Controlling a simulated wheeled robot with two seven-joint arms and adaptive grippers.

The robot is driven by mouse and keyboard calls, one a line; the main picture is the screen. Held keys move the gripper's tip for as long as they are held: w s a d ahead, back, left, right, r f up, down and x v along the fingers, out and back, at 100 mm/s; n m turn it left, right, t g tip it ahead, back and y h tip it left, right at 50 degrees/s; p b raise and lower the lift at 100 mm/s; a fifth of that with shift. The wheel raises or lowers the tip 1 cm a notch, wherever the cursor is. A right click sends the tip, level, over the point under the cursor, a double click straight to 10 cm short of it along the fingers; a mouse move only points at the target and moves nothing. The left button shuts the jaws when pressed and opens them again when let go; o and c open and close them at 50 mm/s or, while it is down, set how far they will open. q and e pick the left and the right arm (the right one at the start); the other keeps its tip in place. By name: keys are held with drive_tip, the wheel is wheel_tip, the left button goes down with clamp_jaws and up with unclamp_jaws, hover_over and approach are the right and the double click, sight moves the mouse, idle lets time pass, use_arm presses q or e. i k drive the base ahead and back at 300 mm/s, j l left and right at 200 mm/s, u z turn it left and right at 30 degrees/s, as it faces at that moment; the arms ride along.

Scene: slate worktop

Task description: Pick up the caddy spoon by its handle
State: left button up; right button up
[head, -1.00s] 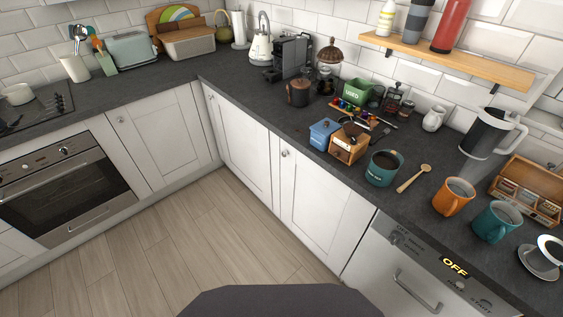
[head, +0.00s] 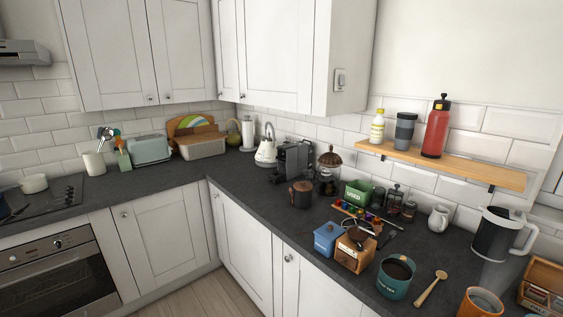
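The light wooden caddy spoon (head: 429,290) lies on the slate worktop in the head view, at the lower right. Its small rounded end points to the back right, and its thin handle runs toward the front left. It lies between a teal mug (head: 388,288) with dark contents and an orange mug (head: 465,306), apart from both. Nothing covers the spoon. Neither of my grippers shows in the head view.
A blue box (head: 326,245) and a wooden box (head: 350,259) stand left of the teal mug. A wooden shelf (head: 450,168) overhangs the back.

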sight(441, 274)
drive_tip(key=z, duration=1.3)
drive_tip(key=l+u, duration=0.2)
drive_tip(key=l, duration=2.25)
